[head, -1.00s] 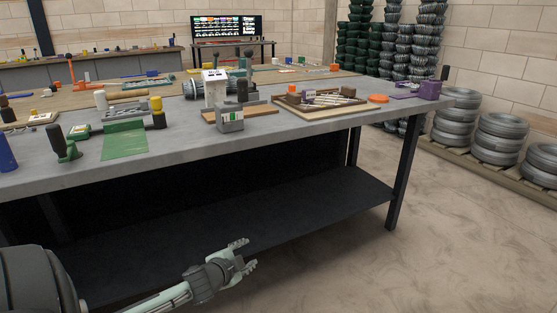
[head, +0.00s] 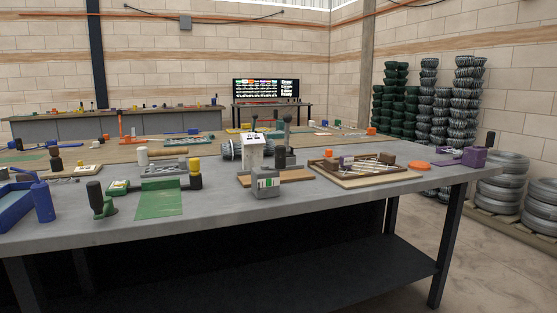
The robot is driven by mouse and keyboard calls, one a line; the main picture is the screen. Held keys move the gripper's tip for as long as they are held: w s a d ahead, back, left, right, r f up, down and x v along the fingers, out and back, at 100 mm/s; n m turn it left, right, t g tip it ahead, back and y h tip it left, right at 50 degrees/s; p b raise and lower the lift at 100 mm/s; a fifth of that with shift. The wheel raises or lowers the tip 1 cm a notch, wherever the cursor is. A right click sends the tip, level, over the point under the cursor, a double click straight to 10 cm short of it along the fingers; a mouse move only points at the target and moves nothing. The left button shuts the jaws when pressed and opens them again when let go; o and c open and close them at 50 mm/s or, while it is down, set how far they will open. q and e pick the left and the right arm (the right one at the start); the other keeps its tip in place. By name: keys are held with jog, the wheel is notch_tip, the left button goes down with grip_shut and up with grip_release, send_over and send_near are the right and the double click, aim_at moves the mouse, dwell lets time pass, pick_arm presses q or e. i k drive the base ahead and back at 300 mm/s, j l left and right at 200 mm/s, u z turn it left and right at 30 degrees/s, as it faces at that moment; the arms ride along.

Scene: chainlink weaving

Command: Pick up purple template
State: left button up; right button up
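At the far right end of the grey table (head: 330,205) are purple items. A flat purple piece (head: 449,164) lies on the tabletop, and a purple block (head: 474,156) with a dark upright handle stands at its right. I cannot tell for sure which of these is the template; both are small in the view. Neither of my grippers shows in the head view.
A wooden tray (head: 330,177) with rods and an orange disc (head: 419,165) lie left of the purple items. A grey block (head: 266,183) and a green sheet (head: 160,202) lie farther left.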

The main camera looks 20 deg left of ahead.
aim_at(346, 161)
jog(key=i+l+u, duration=0.15)
jog(key=l+u, duration=0.15)
jog(key=i+l+u, duration=0.1)
jog(key=l+u, duration=0.15)
jog(key=i+l+u, duration=0.1)
jog(key=l+u, duration=0.2)
jog(key=l, duration=0.15)
jog(key=l+u, duration=0.4)
jog(key=l, duration=0.7)
jog(key=l+u, duration=0.15)
jog(key=l, duration=1.05)
